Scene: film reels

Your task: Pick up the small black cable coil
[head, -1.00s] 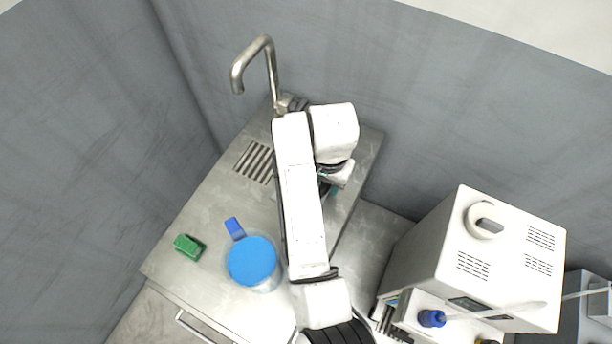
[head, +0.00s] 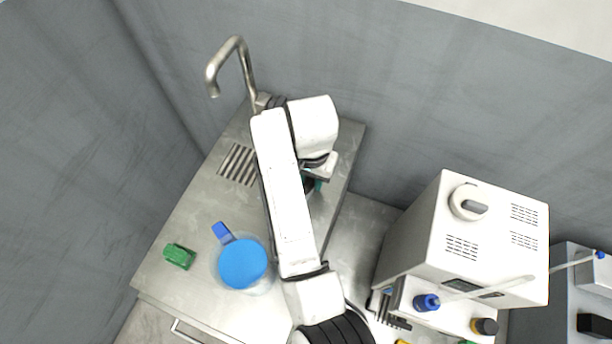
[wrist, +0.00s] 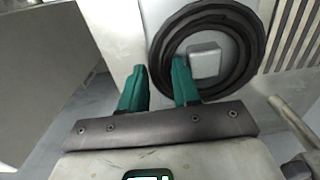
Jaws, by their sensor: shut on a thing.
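The black cable coil (wrist: 212,12) shows in the wrist view as a round, several-turn ring just beyond my fingers. My gripper (wrist: 160,75) has two teal fingers, one outside the coil's left side and one within the ring, shut on the band between them. In the head view, my gripper (head: 316,182) is partly hidden by the wrist, and the coil is hidden behind my arm. I cannot tell whether the coil is clear of the surface.
A pale square block (wrist: 205,62) shows inside the ring. The steel counter (head: 190,215) holds a blue-lidded jug (head: 243,263), a green block (head: 180,256) and a tap (head: 246,75). A white machine (head: 455,230) stands to the right.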

